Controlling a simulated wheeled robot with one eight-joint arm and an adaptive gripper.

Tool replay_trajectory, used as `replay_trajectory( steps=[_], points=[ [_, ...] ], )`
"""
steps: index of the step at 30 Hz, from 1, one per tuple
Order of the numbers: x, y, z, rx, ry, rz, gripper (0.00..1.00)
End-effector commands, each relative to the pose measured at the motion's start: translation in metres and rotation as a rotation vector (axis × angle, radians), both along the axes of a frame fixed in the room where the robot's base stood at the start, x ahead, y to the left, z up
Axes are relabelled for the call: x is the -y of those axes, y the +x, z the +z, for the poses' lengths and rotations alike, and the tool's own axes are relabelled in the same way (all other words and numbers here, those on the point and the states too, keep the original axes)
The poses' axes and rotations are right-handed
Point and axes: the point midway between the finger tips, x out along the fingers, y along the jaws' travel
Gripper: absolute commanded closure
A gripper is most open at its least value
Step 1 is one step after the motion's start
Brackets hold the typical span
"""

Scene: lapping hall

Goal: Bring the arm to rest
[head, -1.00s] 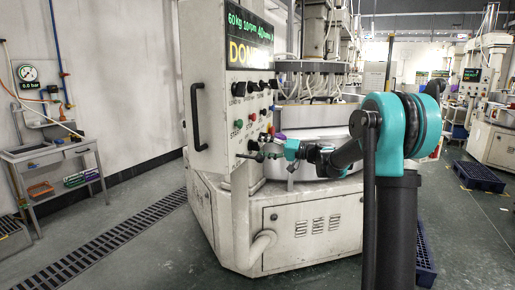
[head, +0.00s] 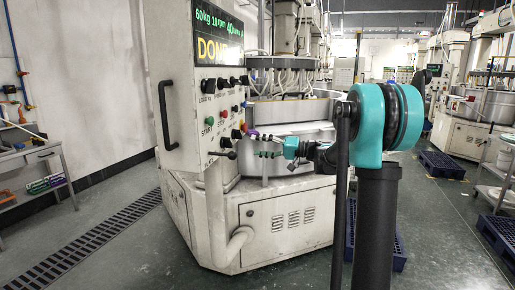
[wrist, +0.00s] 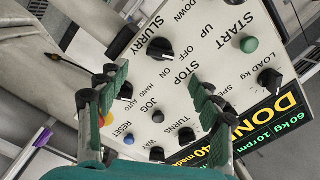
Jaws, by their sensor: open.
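My gripper (head: 268,153) is at the end of my arm, in front of the round metal lapping table at the right edge of the control panel (head: 200,70). In the wrist view my gripper (wrist: 158,78) is open, with two green ribbed fingers apart and nothing between them. The panel's knobs and buttons lie beyond the fingers, among them a green START button (wrist: 249,44), a SLURRY knob (wrist: 160,48) and a blue RESET button (wrist: 129,138). I cannot tell the exact gap to the panel. The panel display (head: 218,35) reads DONE.
The machine's cabinet (head: 285,220) fills the middle floor. A dark blue pallet (head: 440,165) stands behind my arm, another (head: 498,238) at the right edge beside a trolley. A small bench (head: 30,160) stands far left. A floor grating (head: 90,245) runs along the left; open floor lies right.

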Motion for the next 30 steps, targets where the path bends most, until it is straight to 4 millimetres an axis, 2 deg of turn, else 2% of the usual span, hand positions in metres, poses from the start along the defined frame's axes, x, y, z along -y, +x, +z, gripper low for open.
replay_trajectory(
  steps=[2, 5, 8, 11, 15, 17, 21, 25, 30],
  points=[
    [-0.002, -0.008, -0.007, -0.013, -0.027, -0.003, 0.34],
    [-0.006, -0.031, -0.031, -0.054, -0.12, -0.013, 0.34],
    [-0.006, -0.07, -0.073, -0.118, -0.273, -0.038, 0.34],
    [0.005, -0.116, -0.122, -0.183, -0.451, -0.08, 0.34],
    [0.033, -0.18, -0.187, -0.256, -0.696, -0.159, 0.34],
    [0.05, -0.208, -0.213, -0.279, -0.799, -0.197, 0.34],
    [0.097, -0.269, -0.266, -0.311, -1.03, -0.302, 0.34],
    [0.138, -0.313, -0.299, -0.314, -1.203, -0.391, 0.34],
    [0.172, -0.344, -0.319, -0.306, -1.33, -0.466, 0.34]
  ],
)
